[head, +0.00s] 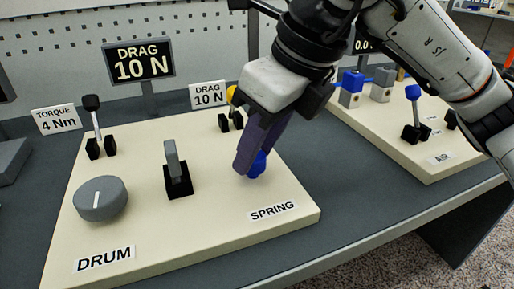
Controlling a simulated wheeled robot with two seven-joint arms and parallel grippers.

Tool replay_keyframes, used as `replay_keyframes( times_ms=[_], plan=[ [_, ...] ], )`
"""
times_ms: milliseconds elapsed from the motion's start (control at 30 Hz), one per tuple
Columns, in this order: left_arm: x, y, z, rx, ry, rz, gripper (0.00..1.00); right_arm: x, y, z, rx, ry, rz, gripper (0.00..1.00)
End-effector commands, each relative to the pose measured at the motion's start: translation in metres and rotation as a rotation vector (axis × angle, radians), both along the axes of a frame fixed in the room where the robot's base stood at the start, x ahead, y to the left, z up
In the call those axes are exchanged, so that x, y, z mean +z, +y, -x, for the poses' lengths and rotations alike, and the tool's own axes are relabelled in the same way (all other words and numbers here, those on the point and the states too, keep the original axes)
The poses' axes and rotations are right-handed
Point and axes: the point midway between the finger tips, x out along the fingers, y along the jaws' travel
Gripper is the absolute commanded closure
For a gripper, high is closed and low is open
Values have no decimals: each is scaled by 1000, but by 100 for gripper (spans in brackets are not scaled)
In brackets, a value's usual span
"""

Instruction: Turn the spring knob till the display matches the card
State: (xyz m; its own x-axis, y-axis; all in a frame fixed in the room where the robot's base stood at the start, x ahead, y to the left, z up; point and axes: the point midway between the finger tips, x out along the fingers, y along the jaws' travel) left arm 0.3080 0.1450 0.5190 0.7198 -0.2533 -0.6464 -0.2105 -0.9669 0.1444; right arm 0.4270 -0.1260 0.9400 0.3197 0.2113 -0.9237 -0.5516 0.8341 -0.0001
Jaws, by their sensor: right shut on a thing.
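The blue spring knob (257,165) sits on the cream panel, just behind the SPRING label (273,210). My right gripper (250,165) reaches down from above and is shut on the knob, hiding much of it. The display (140,63) stands at the back of the panel and reads DRAG 10 N. A white card (208,95) beside it reads DRAG 10 N. Another white card (56,119) at the left reads TORQUE 4 Nm. My left gripper is not in view.
The cream panel (180,248) also carries a grey drum knob (101,199), a grey switch (174,170) and a black-knobbed lever (94,125). A yellow-topped control is partly hidden behind my right gripper. A second panel (430,168) with blue controls stands at the right.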

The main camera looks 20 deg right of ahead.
Motion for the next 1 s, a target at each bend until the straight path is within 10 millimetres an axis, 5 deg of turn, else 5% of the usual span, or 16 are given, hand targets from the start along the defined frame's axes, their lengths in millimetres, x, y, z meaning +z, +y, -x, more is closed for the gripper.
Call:
replay_keyframes(
  times_ms=[533, 567, 667, 1000],
  plan=[
    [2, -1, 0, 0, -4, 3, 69, 1, 0, 0, -29, -1, 0, 92],
    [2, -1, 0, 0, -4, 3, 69, 1, 0, 0, -29, -1, 0, 68],
    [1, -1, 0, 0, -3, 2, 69, 1, 0, 0, -29, -1, 1, 51],
    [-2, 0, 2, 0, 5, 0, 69, 3, -1, 1, -27, 0, 0, 51]
  ],
)
